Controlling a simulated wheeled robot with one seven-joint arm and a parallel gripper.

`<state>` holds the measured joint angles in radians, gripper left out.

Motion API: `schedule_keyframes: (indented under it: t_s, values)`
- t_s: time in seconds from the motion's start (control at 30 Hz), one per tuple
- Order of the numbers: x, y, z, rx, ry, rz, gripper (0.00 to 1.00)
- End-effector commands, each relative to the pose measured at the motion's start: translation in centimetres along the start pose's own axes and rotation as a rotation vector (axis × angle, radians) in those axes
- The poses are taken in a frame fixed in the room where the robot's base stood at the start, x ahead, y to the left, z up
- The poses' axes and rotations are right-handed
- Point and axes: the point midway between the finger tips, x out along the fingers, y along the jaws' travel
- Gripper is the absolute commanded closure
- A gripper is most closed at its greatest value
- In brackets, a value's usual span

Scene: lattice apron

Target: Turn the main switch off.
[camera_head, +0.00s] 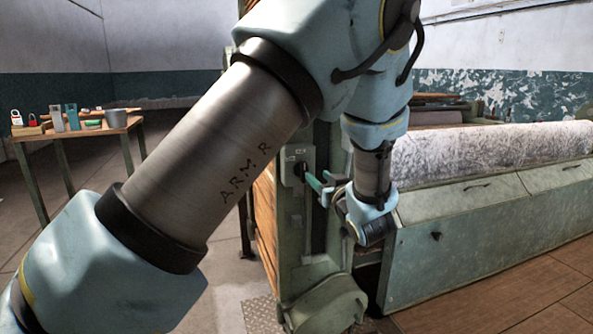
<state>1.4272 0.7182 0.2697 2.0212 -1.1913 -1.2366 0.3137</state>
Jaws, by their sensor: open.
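The main switch is a small grey box (294,160) with a dark knob, mounted on the green end frame of the machine, in the middle of the head view. My gripper (312,181) is open just right of the box. Its green fingers point left, with their tips close to the knob. I cannot tell whether they touch it. The knob's exact angle is too small to read and partly hidden by the fingers.
My upper arm crosses the left and centre. The machine holds a large pale patterned roll (490,152) above green panels (480,235) on the right. A bench (80,133) with padlocks, a cup and boxes stands far left. Grey floor lies open between.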

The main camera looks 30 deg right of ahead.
Motion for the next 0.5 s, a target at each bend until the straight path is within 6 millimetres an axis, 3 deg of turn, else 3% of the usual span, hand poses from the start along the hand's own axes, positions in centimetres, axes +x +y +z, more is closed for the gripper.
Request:
schedule_keyframes:
  t_s: [0.17,0.5]
  values:
    - [2.1,-0.1,-0.2,0.0,0.003,-0.004,0.54]
    - [8.2,-0.1,-0.1,-0.001,0.002,-0.003,0.54]
